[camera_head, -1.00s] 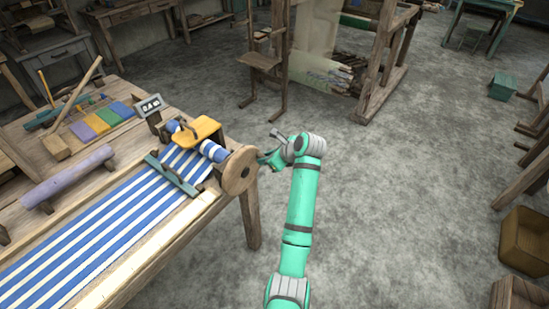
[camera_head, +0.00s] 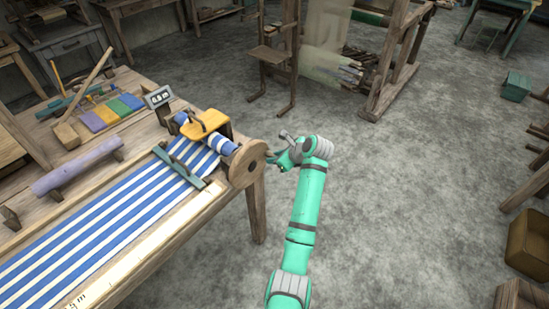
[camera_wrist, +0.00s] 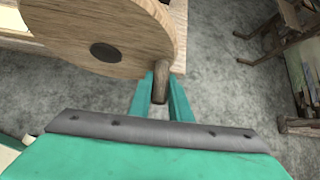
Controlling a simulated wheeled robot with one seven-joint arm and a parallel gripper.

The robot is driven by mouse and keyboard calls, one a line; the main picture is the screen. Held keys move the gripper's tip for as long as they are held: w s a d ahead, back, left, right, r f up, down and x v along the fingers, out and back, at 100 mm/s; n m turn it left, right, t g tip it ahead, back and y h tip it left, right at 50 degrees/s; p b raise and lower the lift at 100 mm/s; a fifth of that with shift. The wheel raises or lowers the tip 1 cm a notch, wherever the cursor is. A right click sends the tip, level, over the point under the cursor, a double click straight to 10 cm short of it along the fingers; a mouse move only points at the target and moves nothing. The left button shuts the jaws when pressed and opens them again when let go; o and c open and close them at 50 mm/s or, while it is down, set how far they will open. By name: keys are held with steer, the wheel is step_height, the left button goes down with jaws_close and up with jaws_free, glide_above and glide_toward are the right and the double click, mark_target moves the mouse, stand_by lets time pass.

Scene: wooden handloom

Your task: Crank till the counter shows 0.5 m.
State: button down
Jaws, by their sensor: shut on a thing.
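The crank is a round wooden disc (camera_head: 247,164) at the right end of the cloth roller; it also shows large in the wrist view (camera_wrist: 95,35). Its wooden handle peg (camera_wrist: 160,76) sticks out near the rim. My gripper (camera_wrist: 161,98) is shut on this peg, with one green finger on each side; in the head view my gripper (camera_head: 275,161) is small beside the disc. The counter (camera_head: 158,97) is a small dark display behind the roller; its digits are too small to read. Blue and white striped cloth (camera_head: 100,225) runs up to the roller (camera_head: 221,145).
A yellow-orange piece (camera_head: 205,124) sits over the roller. A purple padded bar (camera_head: 77,172) and coloured blocks (camera_head: 110,112) lie on the wooden table. A wooden stand (camera_head: 272,55) is behind. The floor to the right is mostly open.

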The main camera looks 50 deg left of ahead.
steer(key=shift+f, duration=0.1)
steer(key=c, duration=1.6)
jaws_free()
steer(key=shift+c, duration=0.2)
steer(key=v, duration=1.1)
steer(key=shift+f, duration=0.1)
